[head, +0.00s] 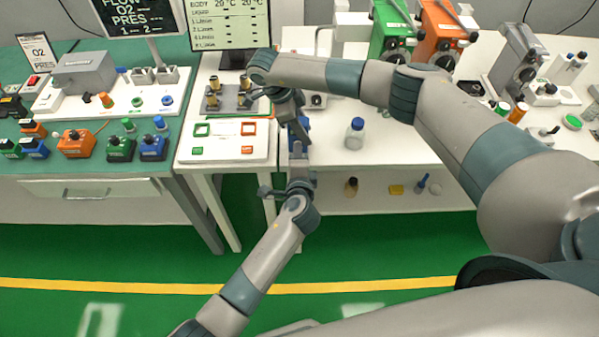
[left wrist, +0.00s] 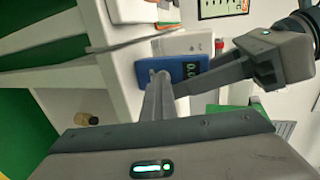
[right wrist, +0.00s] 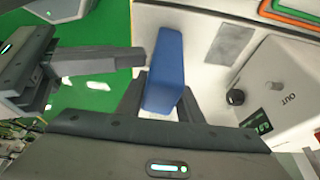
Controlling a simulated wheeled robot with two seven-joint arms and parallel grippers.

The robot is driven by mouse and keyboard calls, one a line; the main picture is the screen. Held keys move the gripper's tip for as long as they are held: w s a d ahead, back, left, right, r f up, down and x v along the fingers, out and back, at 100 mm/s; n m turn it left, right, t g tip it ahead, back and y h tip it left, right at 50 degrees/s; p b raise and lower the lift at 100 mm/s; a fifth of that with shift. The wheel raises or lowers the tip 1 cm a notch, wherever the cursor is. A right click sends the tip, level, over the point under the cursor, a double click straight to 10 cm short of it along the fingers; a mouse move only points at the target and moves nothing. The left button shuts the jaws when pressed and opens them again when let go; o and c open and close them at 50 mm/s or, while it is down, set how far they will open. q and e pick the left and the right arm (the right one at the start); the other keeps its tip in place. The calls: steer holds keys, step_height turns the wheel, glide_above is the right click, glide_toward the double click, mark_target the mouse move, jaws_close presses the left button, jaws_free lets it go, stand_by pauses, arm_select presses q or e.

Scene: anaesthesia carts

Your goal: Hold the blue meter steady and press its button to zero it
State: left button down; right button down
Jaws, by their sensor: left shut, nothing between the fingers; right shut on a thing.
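The blue meter (left wrist: 182,68) has a dark display with pale digits, partly covered in the left wrist view. In the right wrist view the meter (right wrist: 168,58) stands between the fingers of my right gripper (right wrist: 160,105), which is shut on it. My left gripper (left wrist: 158,82) is shut and empty, its fingertips in front of the meter's display side. In the right wrist view the left fingertips (right wrist: 143,58) are very close to the meter's side; I cannot tell whether they touch. The button is not visible. In the head view my arms hide most of the meter.
A white panel (head: 222,154) with green and orange frames lies left of the grippers. A white box marked OUT (right wrist: 283,82) is close to the right gripper. A blue-capped bottle (head: 355,134) stands to the right on the white table. Coloured boxes (head: 120,149) line the left table.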

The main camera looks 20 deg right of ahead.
steer(key=shift+s+a+f, duration=0.25)
steer(key=shift+s, duration=0.05)
steer(key=shift+d, duration=0.1)
steer(key=shift+w+d+r, duration=0.1)
steer(key=shift+w+r, duration=0.05)
arm_select(q)
steer(key=f+v, duration=0.1)
steer(key=v, duration=1.2)
steer(key=shift+s, duration=0.6)
steer(key=shift+f, duration=0.1)
arm_select(e)
steer(key=c, duration=1.2)
jaws_free()
steer(key=v, duration=1.2)
arm_select(q)
steer(key=shift+a, duration=0.1)
